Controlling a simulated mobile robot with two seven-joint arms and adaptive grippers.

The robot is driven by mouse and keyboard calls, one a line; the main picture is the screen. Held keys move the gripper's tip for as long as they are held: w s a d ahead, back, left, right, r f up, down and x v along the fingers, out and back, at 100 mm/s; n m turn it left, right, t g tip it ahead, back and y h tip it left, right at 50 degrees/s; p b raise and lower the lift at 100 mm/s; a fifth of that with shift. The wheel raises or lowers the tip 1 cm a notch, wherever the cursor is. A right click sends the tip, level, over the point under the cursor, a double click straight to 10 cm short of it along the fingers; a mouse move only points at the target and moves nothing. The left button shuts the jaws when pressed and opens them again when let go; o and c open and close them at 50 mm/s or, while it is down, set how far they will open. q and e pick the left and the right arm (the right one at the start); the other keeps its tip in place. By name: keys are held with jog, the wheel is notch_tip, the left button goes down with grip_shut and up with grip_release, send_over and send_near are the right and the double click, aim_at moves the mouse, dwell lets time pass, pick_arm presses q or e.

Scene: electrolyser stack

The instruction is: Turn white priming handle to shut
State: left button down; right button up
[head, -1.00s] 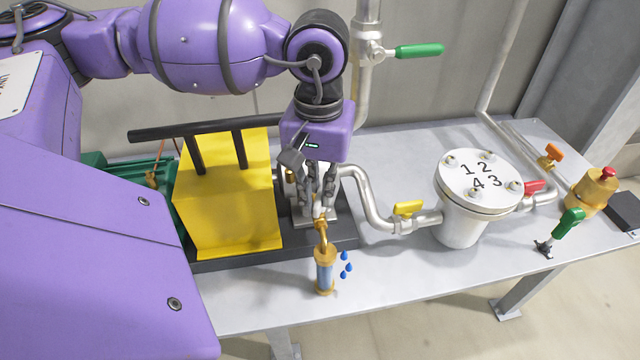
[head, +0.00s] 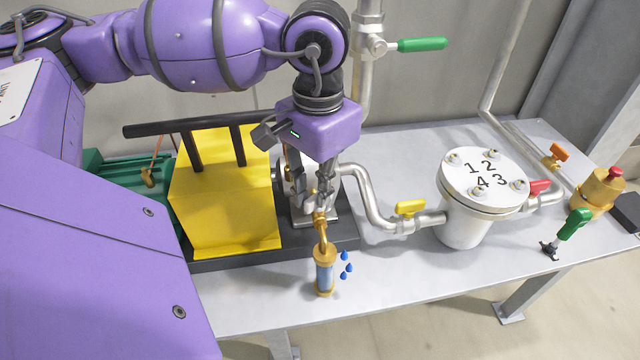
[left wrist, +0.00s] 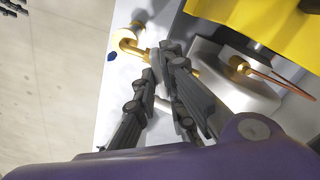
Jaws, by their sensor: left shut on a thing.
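The white priming handle (left wrist: 162,104) is mostly hidden by my fingers; a pale piece of it shows between them in the left wrist view. My left gripper (head: 318,203) points down and is shut on it, just above the brass elbow (head: 321,238) that leads to the clear-and-brass cylinder (head: 325,272). In the left wrist view the gripper (left wrist: 161,66) has its fingertips beside the brass elbow (left wrist: 128,42). My right gripper is not in view.
A yellow housing (head: 222,195) stands close left of the gripper, with a black bar (head: 190,127) above it. A bent pipe with a yellow-handled valve (head: 410,207) runs right to a white numbered vessel (head: 465,220). The bench's front middle (head: 400,275) is clear.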

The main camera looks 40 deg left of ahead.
pick_arm(q)
jog(key=shift+f+m, duration=0.1)
jog(key=shift+m, duration=1)
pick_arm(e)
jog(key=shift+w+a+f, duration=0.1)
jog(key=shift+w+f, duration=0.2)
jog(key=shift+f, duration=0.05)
pick_arm(q)
jog(key=m+b, duration=0.1)
jog(key=m, duration=0.3)
jog(key=shift+b, duration=0.4)
jog(key=c, duration=2.3)
grip_release()
jog(key=shift+m, duration=0.3)
jog(key=o, duration=0.6)
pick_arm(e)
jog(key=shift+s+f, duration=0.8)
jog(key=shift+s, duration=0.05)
